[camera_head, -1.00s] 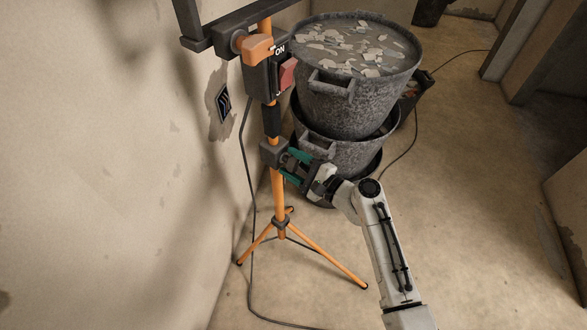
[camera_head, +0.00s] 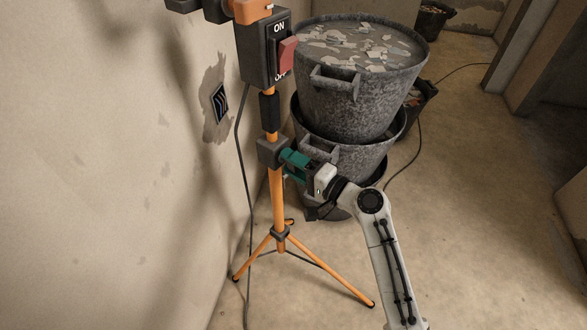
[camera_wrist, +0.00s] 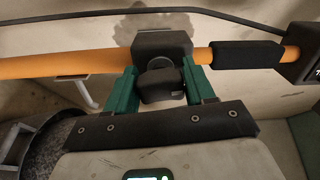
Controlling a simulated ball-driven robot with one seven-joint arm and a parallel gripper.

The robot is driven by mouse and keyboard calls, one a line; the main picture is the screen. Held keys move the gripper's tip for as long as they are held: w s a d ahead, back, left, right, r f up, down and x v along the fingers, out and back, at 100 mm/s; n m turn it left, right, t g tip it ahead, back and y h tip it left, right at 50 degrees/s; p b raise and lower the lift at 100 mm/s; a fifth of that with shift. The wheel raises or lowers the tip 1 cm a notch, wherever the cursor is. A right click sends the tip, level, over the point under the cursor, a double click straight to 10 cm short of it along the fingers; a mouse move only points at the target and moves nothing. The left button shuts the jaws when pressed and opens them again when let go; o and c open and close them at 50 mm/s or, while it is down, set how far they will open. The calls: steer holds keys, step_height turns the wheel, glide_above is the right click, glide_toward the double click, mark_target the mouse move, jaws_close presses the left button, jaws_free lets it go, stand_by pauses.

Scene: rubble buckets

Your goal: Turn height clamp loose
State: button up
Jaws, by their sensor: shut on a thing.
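The height clamp is a dark block (camera_head: 271,152) around the orange pole of a tripod stand (camera_head: 278,200). In the wrist view the clamp (camera_wrist: 160,45) sits across the pole, with a dark knob (camera_wrist: 161,84) facing me. My gripper (camera_head: 290,160) has green fingers and reaches the clamp from the right. In the wrist view my gripper (camera_wrist: 161,90) has one green finger on each side of the knob, shut on it. The fingers hide the knob in the head view.
A switch box (camera_head: 266,48) with a red rocker marked ON is on the pole above. Stacked grey buckets of rubble (camera_head: 345,90) stand close behind my gripper. The wall (camera_head: 120,170) is left of the stand, and a cable (camera_head: 242,190) hangs beside the pole. Open floor (camera_head: 470,220) lies to the right.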

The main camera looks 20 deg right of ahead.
steer(key=shift+f+n, duration=0.1)
steer(key=shift+n, duration=0.2)
stand_by(0.4)
steer(key=o, duration=1)
steer(key=shift+c, duration=0.2)
steer(key=shift+s, duration=0.1)
steer(key=v, duration=1)
steer(key=shift+s+d, duration=0.15)
steer(key=shift+s, duration=0.15)
